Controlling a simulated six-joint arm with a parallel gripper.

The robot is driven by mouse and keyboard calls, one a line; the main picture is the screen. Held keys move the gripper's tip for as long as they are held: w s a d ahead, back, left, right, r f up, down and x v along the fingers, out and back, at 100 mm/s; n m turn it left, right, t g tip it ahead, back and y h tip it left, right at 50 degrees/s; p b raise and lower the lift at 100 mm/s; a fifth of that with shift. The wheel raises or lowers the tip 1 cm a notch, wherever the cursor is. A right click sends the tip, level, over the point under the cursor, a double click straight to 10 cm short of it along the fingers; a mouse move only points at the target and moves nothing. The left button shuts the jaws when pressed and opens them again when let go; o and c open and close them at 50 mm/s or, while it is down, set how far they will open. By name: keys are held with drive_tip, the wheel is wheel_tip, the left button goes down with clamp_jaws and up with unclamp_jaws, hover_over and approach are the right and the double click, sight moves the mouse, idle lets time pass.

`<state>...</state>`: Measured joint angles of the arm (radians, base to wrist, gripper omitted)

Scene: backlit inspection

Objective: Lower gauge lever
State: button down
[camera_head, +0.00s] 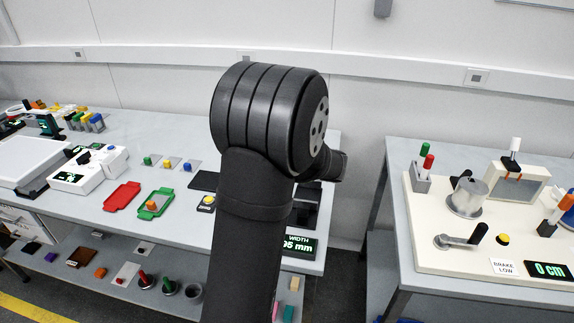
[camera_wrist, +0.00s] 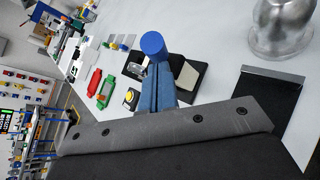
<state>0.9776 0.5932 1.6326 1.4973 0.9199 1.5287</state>
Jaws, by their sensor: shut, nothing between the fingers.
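In the wrist view my gripper (camera_wrist: 164,72) is shut and empty, its blue-grey fingers together. A blue round knob (camera_wrist: 153,44), which looks like the gauge lever's end, shows just beyond the fingertips. I cannot tell whether they touch it. A black gauge base (camera_wrist: 190,80) with a light metal part lies behind the fingers, which partly cover it. In the head view the dark gauge (camera_head: 306,204) is mostly hidden behind my arm, and its green-lit WIDTH display (camera_head: 298,246) stands at the table's front edge. My gripper is hidden there.
A yellow button (camera_wrist: 131,97) sits left of the fingers in the wrist view. A red tray (camera_head: 122,196) and a green tray (camera_head: 153,204) lie left of my arm. The right table carries a cream panel (camera_head: 470,255) with a crank. A gap separates the tables.

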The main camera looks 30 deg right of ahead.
drive_tip(key=shift+w+a+r, duration=0.1)
drive_tip(key=shift+r, duration=0.05)
idle(0.3)
drive_tip(key=shift+w+a+r, duration=0.1)
drive_tip(key=shift+w+r+g+h, duration=0.1)
drive_tip(key=shift+g+h, duration=0.2)
drive_tip(key=shift+g, duration=0.1)
drive_tip(key=w+a+r+n+g+h, duration=0.2)
drive_tip(key=w+a+g, duration=0.1)
drive_tip(key=w+a, duration=0.1)
drive_tip(key=shift+w+a+g, duration=0.25)
drive_tip(key=shift+a+g, duration=0.05)
idle(0.4)
drive_tip(key=shift+r, duration=0.2)
drive_tip(key=shift+r, duration=0.65)
